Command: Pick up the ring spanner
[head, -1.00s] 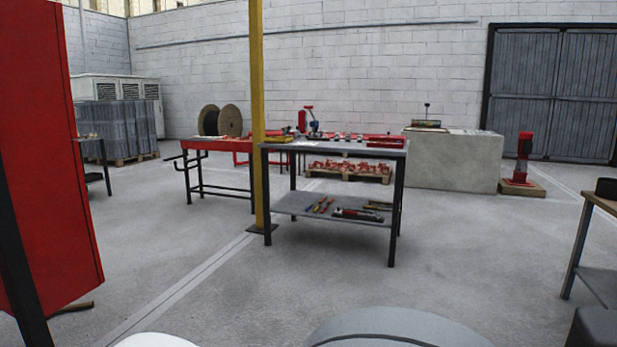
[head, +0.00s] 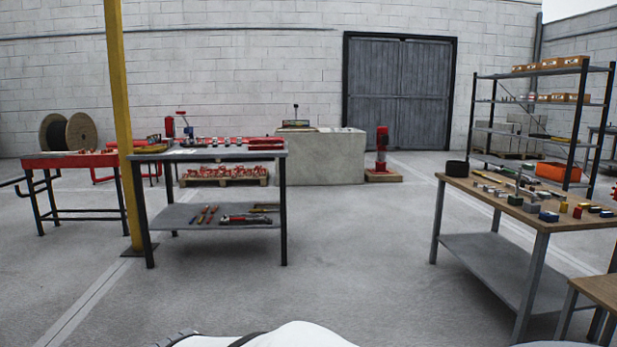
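I cannot make out a ring spanner for certain in the head view. A wooden-topped workbench (head: 452,183) at the right carries several small tools and blocks, too small to tell apart. A grey metal table (head: 180,156) left of centre has red items on top. Its lower shelf (head: 181,217) holds several hand tools (head: 206,214) and a red and dark tool (head: 246,219). My gripper is not in view.
A yellow post (head: 121,110) stands at the grey table's left. A red bench (head: 70,160) and a cable drum (head: 80,132) are further left. A shelving rack (head: 540,130) stands behind the wooden workbench. The floor between the grey table and the workbench is clear.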

